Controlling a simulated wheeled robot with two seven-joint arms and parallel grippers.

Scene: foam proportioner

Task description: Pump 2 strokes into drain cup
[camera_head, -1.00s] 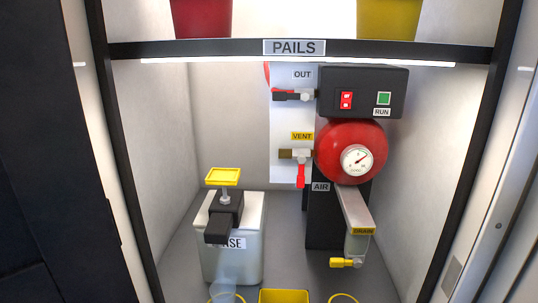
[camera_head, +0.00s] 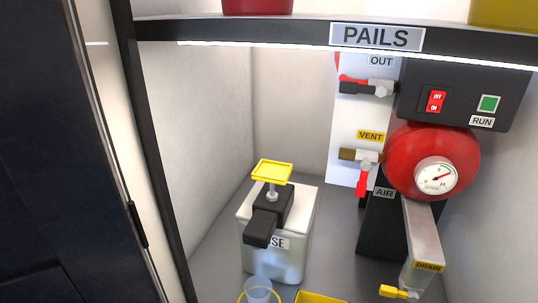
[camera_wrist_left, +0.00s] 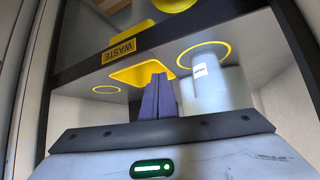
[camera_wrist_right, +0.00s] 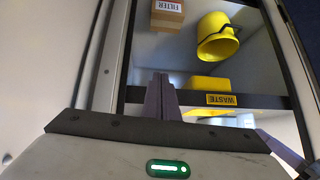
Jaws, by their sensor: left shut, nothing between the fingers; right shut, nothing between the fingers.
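A pale jug (camera_head: 278,255) with a partly hidden label ending in "SE" stands on the cabinet floor in the head view. Its black pump head (camera_head: 270,215) carries a yellow press plate (camera_head: 272,172), which is raised. A clear cup (camera_head: 258,290) stands in a yellow ring near the pump's spout. A labelled cup in a yellow ring also shows in the left wrist view (camera_wrist_left: 207,68). My left gripper (camera_wrist_left: 160,92) is shut and empty, pointing toward the cabinet. My right gripper (camera_wrist_right: 160,92) is shut and empty. Neither gripper shows in the head view.
A red tank (camera_head: 432,150) with a gauge stands to the right of the jug, with a DRAIN outlet and yellow valve handle (camera_head: 396,292). A yellow bin (camera_head: 322,298) sits at the front. The PAILS shelf (camera_head: 300,34) crosses above. A FILTER box (camera_wrist_right: 167,14) shows in the right wrist view.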

